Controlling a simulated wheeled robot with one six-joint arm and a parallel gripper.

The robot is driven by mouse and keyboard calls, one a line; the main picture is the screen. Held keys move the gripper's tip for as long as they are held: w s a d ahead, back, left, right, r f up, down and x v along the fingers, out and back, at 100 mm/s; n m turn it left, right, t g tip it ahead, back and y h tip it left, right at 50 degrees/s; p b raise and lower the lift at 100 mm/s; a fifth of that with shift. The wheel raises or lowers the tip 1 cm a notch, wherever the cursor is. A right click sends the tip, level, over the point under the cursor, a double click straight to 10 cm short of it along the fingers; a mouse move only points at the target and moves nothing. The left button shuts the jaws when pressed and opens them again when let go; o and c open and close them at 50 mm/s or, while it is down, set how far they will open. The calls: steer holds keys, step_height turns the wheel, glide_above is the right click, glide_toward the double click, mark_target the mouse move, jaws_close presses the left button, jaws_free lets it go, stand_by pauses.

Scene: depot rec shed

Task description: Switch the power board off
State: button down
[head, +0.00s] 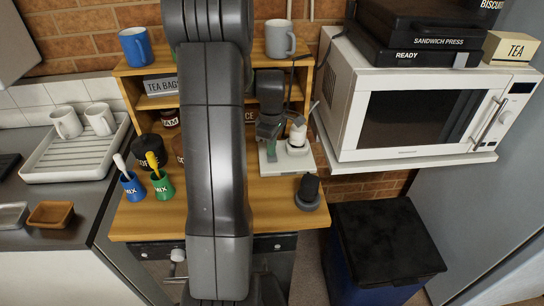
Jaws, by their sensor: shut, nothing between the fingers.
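A pale, flat unit that looks like the power board (292,163) lies on the wooden bench top, right of my arm. A white rounded piece, perhaps a plug, stands on it, with a dark cord rising behind. Its switch is too small to make out. My gripper (271,140) is shut and empty, pointing down over the left part of the board. My arm hides the area to its left. I cannot tell whether the fingertips touch the board.
A dark knob-like object (308,192) stands in front of the board. Blue (133,186) and green (163,187) cups with stirrers stand left of my arm. A white microwave (345,110) sits on a shelf to the right. A grey mug (280,40) stands above.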

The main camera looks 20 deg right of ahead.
step_height(320, 180, up, 7)
steer(key=p, duration=0.4)
steer(key=shift+p, duration=0.35)
stand_by(0.3)
